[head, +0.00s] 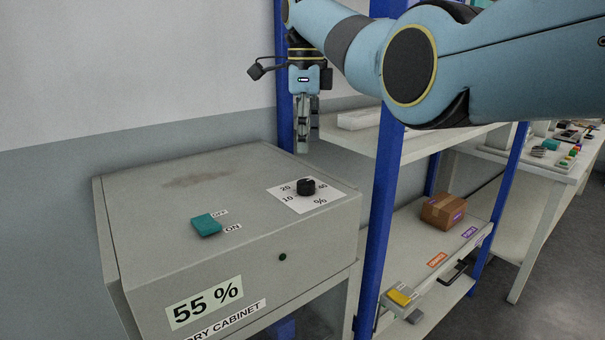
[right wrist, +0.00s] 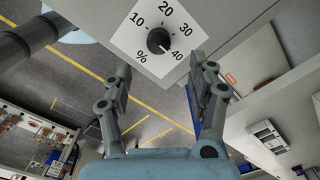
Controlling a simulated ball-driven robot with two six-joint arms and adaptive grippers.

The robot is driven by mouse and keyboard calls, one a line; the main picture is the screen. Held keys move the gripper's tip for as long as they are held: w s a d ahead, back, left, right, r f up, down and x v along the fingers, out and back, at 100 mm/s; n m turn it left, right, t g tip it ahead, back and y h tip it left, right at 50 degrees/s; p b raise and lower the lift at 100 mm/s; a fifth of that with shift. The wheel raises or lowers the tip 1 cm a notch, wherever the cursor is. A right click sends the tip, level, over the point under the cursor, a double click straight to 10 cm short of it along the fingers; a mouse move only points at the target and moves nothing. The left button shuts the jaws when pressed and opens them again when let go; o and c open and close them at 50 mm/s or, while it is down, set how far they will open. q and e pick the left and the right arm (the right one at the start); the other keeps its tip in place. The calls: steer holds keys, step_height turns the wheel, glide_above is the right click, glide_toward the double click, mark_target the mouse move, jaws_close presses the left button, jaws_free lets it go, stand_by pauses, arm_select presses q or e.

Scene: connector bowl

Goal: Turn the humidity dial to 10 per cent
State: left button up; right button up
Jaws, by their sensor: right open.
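The humidity dial (head: 306,187) is a round black knob on a white scale plate (head: 325,203) on top of the grey dry cabinet (head: 140,196). In the right wrist view the dial (right wrist: 158,40) has 10, 20, 30 and 40 around it, and its pale pointer mark seems to face 40. The display (head: 204,303) reads 55 %. My right gripper (head: 303,149) points down above and behind the dial, apart from it. In the right wrist view its two fingers (right wrist: 160,68) are spread and empty, with the dial beyond the tips. My left gripper is not in view.
A teal OFF/ON switch (head: 206,225) sits on the cabinet top, left of the dial. A blue-post shelf (head: 376,220) stands close on the right, with a cardboard box (head: 442,211) on its lower board. The cabinet top around the dial is otherwise clear.

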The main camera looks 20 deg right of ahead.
mark_target(306, 181)
steer(key=f, duration=0.5)
steer(key=shift+s+f+p, duration=0.1)
steer(key=shift+s+p, duration=0.15)
steer(key=shift+p, duration=0.15)
step_height(306, 181, down, 3)
steer(key=shift+w+r, duration=0.15)
steer(key=shift+f, duration=0.65)
steer(key=c, duration=1.2)
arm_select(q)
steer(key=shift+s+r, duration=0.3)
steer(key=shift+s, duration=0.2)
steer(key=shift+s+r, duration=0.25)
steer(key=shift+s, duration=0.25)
arm_select(e)
steer(key=shift+o, duration=0.2)
